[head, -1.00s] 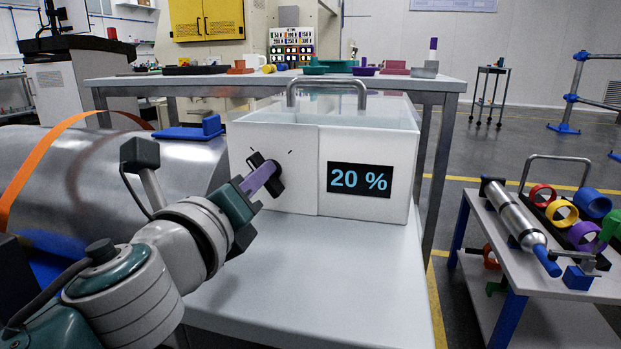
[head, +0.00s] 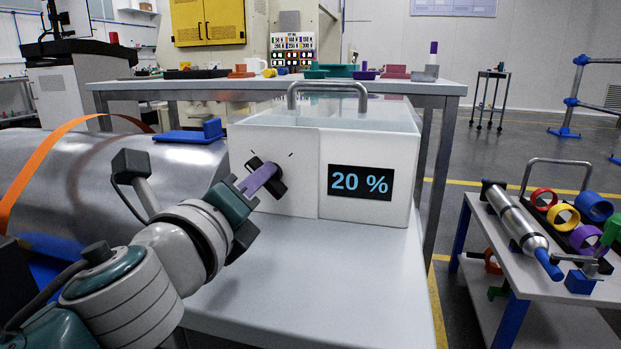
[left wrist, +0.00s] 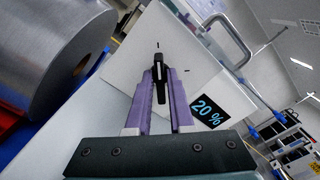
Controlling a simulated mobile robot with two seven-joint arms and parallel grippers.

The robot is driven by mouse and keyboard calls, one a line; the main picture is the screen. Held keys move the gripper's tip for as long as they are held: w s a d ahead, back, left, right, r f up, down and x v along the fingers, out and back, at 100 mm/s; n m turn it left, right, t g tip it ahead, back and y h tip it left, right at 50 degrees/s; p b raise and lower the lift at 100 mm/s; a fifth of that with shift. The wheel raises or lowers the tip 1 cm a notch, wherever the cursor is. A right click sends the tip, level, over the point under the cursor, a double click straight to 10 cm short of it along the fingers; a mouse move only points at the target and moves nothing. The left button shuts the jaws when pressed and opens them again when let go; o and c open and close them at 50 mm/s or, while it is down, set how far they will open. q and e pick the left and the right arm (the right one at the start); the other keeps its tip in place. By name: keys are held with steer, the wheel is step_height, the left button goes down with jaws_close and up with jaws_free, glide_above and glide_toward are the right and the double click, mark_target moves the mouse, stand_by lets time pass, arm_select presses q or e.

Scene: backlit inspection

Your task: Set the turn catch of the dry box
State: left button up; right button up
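The white dry box (head: 285,200) stands on a pale table, its front showing a "20 %" display (head: 361,181). A black turn catch (head: 278,189) is on the left part of that front, tilted from upper left to lower right. Two short dark marks are on the panel near it. My left gripper (head: 262,177) has purple fingers at the catch. In the left wrist view the fingers (left wrist: 165,92) lie close on both sides of the catch (left wrist: 162,62), shut on it. The catch's tip points toward one mark there. The fingers hide part of the catch. My right gripper is out of view.
A large metal cylinder (head: 130,178) with an orange strap lies left of the box. A metal handle (head: 328,86) arches over the box top. A cart (head: 560,262) with a steel bottle and coloured rings stands at the right. The tabletop (head: 320,270) before the box is clear.

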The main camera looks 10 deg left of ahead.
arm_select(q)
steer(key=o, duration=0.3)
steer(key=s+p, duration=0.1)
steer(key=s, duration=0.7)
steer(key=shift+s+a, duration=0.15)
steer(key=shift+s, duration=0.85)
